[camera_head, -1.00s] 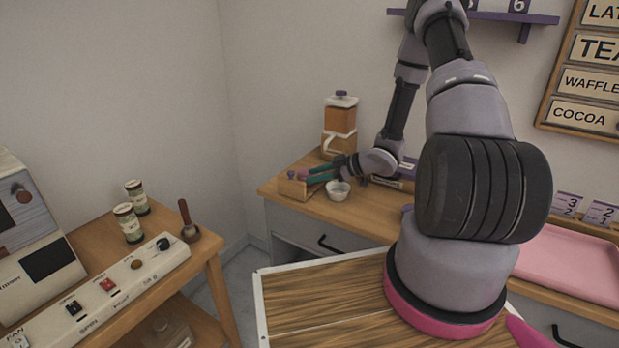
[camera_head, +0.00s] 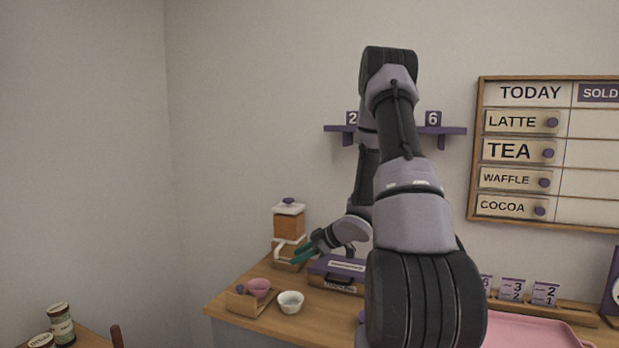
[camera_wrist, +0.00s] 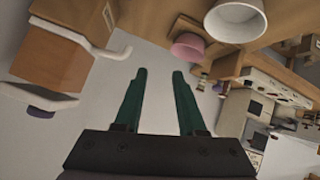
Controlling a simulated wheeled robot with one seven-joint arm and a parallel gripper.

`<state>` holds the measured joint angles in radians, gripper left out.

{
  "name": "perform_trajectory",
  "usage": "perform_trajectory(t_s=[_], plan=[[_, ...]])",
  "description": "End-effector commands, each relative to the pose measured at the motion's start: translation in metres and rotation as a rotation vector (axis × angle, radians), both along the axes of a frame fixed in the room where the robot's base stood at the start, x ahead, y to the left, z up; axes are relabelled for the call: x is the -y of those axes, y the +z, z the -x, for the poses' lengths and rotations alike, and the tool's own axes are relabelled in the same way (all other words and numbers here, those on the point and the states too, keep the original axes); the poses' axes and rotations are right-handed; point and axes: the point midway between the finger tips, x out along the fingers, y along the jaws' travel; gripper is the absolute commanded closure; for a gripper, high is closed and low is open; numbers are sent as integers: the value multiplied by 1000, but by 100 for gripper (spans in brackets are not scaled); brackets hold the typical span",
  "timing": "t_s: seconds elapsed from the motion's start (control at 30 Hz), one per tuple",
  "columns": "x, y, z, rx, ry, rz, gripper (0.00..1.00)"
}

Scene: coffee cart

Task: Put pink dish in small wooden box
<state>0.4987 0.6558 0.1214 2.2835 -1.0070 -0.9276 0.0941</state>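The pink dish (camera_head: 258,286) sits in the small wooden box (camera_head: 247,305), its rim showing above the box's wall. The box is at the left end of the wooden counter. The pink dish also shows in the wrist view (camera_wrist: 187,46), at the top centre, with wood beside it. My gripper (camera_head: 297,257) is above the counter, up and to the right of the dish and clear of it. In the wrist view my gripper (camera_wrist: 157,72) has its two green fingers apart with nothing between them.
A white bowl (camera_head: 290,302) stands just right of the box. A jar with orange-brown contents (camera_head: 289,226) stands behind, close to my gripper. A purple case (camera_head: 337,274) lies to the right. A pink tray (camera_head: 530,333) is farther right.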

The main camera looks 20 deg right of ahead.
Motion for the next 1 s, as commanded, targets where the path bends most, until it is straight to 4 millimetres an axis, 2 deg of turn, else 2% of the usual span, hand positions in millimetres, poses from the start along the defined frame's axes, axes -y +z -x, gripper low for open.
perform_trajectory(t_s=[0.03, 0.13, 0.23, 0.37, 0.47, 0.6, 0.77, 1.0], plan=[[7, 22, -9, 2, -61, 50, 61], [24, 59, -18, -13, -203, 122, 61], [37, 98, -18, -26, -346, 167, 61], [48, 148, -6, -47, -532, 185, 61], [51, 185, 12, -68, -667, 169, 61], [47, 230, 49, -113, -840, 103, 61], [29, 268, 102, -193, -998, -26, 61], [-21, 302, 192, -378, -1121, -287, 61]])
